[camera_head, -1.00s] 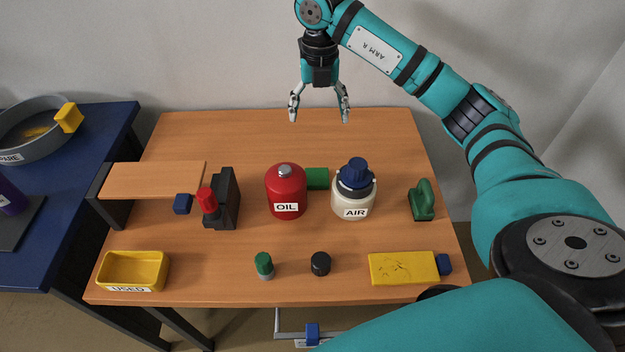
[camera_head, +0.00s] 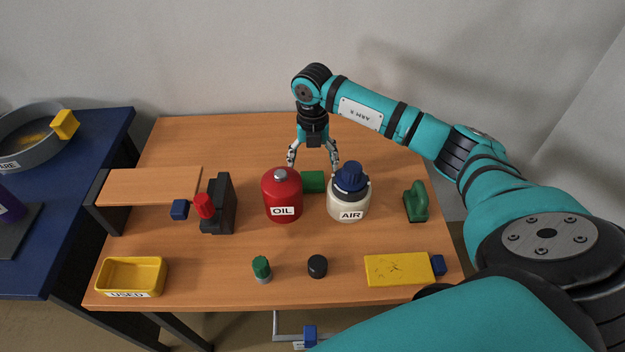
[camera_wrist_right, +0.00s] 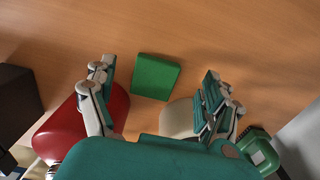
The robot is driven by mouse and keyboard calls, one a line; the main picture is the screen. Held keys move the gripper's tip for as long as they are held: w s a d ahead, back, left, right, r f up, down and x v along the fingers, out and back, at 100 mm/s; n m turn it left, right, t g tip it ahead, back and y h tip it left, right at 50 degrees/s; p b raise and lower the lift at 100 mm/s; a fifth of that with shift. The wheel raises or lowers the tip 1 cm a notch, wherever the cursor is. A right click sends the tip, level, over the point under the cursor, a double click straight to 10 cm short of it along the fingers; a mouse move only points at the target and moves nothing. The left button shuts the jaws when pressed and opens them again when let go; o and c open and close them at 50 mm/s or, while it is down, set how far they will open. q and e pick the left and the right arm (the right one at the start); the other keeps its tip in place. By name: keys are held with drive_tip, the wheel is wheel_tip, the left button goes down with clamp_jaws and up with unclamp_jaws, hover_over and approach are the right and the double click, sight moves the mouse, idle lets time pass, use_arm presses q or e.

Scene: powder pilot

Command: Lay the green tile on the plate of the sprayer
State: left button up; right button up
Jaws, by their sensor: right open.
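The green tile (camera_head: 313,181) stands or lies on the wooden table, partly hidden between the red OIL container (camera_head: 283,197) and the white AIR container (camera_head: 348,203); the right wrist view shows it whole (camera_wrist_right: 156,76). My right gripper (camera_head: 313,163) is open and empty, pointing down above and behind the tile. In the right wrist view its fingers (camera_wrist_right: 158,82) are spread to either side of the tile, apart from it. I cannot tell for sure which device is the sprayer; a dark plate (camera_head: 22,238) with a purple object shows on the blue table, cut off at the left edge.
A black device with a red knob (camera_head: 204,206), a raised wooden shelf (camera_head: 150,185) and a blue cube (camera_head: 179,209) stand left. The table's back is clear.

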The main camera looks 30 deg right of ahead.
sight(312, 172)
wheel_tip(312, 172, down, 4)
drive_tip(key=shift+w+r, duration=0.1)
drive_tip(key=shift+r, duration=0.1)
drive_tip(key=c, duration=1.4)
drive_tip(key=shift+r, duration=0.1)
drive_tip(key=shift+c, duration=0.2)
